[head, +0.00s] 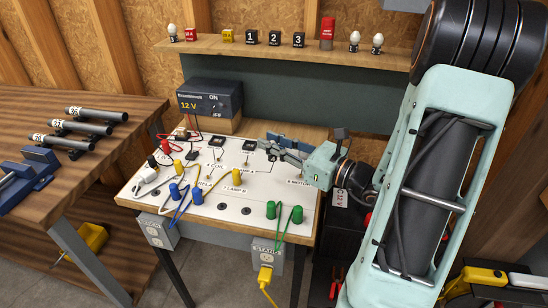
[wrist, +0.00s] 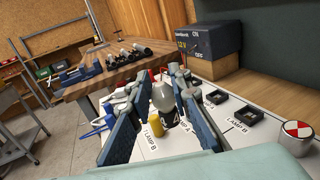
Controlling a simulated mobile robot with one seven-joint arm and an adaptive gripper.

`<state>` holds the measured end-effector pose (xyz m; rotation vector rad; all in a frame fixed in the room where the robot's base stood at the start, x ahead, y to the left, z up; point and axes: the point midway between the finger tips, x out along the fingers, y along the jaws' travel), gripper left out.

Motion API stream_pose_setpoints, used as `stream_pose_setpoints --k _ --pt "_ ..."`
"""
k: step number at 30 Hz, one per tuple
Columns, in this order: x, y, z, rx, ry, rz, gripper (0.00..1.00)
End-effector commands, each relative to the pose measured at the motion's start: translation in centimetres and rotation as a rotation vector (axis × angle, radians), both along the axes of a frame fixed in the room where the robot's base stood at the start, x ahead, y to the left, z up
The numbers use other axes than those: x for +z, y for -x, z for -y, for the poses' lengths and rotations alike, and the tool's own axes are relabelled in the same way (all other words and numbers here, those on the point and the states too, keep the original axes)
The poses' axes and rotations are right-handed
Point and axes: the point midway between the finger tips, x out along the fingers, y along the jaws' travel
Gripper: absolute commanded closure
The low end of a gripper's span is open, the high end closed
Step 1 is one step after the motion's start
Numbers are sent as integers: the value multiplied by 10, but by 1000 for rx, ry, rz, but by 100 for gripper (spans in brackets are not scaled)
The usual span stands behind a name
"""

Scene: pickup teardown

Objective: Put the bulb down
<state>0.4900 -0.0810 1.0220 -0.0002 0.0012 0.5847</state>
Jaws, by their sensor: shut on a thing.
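My gripper (head: 272,147) reaches from the right over the white test board (head: 225,213), near its back edge. In the wrist view its two dark blue fingers (wrist: 160,92) stand on either side of a pale, rounded bulb (wrist: 162,95) with a dark base, and are shut on it. The bulb looks roughly upright above the board, near the LAMP A and LAMP B labels. Whether its base touches the board I cannot tell. In the head view the bulb is not clearly visible at the fingers.
A 12 V power box (head: 210,98) stands behind the board. Coloured leads and plugs (head: 178,190) crowd its left and front. A shelf (head: 290,46) above holds several bulbs and labelled blocks. A wooden bench (head: 75,125) with grey tubes is at left.

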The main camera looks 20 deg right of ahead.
Motion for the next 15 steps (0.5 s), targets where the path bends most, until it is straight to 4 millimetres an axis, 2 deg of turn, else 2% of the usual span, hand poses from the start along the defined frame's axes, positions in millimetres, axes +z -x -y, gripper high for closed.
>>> stream_pose_setpoints --k 3,9,15 --pt "-15 -27 12 3 -1 2 97" --pt "-48 -50 23 2 -3 -1 97" --pt "-64 -63 29 2 0 1 97"
